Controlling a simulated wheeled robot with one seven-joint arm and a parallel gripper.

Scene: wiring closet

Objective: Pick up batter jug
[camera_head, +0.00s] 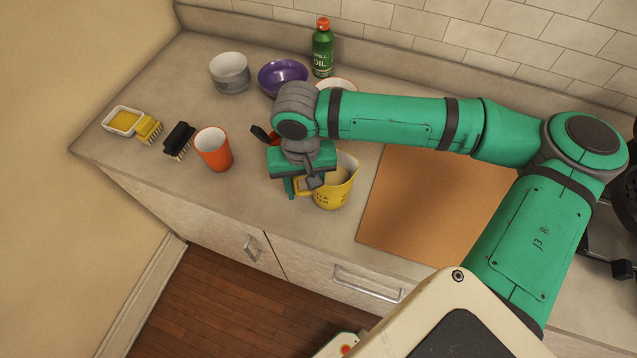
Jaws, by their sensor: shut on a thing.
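The batter jug (336,194) is a yellow jug with dark lettering and a handle on its left side. It stands upright on the counter, or very close above it; I cannot tell which. Its inside looks pale. My gripper (300,189) is at the handle on the jug's left and is shut on it. My wrist hides part of the jug's rim and the handle's upper end.
An orange cup (214,149), a black brush (179,140) and a yellow brush (148,129) stand left. Behind are a grey bowl (230,73), a purple bowl (282,76) and a green oil bottle (322,50). A brown board (425,210) lies right of the jug.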

